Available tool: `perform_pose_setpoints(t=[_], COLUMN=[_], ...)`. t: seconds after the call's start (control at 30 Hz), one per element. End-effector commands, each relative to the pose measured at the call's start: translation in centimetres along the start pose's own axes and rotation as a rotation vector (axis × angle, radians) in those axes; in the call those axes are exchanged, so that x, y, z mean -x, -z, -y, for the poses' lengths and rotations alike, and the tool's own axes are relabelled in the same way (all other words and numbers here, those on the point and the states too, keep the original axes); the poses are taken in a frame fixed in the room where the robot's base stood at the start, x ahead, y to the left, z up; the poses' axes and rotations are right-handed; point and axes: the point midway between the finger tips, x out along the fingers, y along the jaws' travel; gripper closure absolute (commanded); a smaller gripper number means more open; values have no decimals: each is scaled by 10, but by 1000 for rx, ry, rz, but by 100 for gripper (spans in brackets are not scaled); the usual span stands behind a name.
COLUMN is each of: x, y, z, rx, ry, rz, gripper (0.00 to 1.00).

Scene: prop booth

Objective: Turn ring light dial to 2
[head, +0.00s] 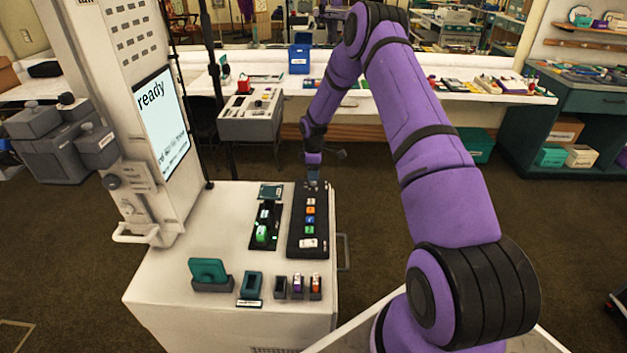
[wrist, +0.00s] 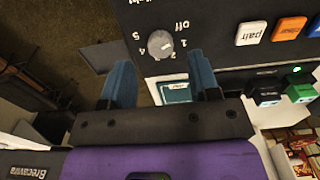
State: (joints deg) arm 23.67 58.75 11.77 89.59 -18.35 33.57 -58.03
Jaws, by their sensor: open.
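The ring light dial (wrist: 160,44) is a round grey knob on a black panel (wrist: 205,47) in the wrist view. White marks around it read Off, 1, 4 and 5, with others hard to make out. I cannot tell for sure which mark the knob points to. My gripper (wrist: 160,80) is open, its two blue fingers apart, just below the dial in the picture and with nothing between them. In the head view my gripper (head: 313,176) is over the far end of the black panel (head: 295,238), and the dial is hidden there.
The panel carries a white "pair" button (wrist: 251,33), an orange button (wrist: 289,28) and others. Beside it is a black strip with a green slider (head: 262,234). A teal item in a holder (head: 208,271) and small holders stand at the cart's front. A tall screen column (head: 160,120) rises left.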

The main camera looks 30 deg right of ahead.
Motion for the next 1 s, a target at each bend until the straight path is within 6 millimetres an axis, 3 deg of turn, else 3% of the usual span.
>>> perform_pose_setpoints(t=[0.1, 0.3, 0.67, 0.87, 1.0], x=[-19, -36, -40, -40, -40], y=[0, 0, 0, 0, 0], z=[0, 0, 0, 0, 0], rx=[0, 0, 0, 0, -1], ry=[2, 0, 0, 0, 0], rz=[1, 0, 0, 0, 0], gripper=[44, 44, 44, 90, 93])
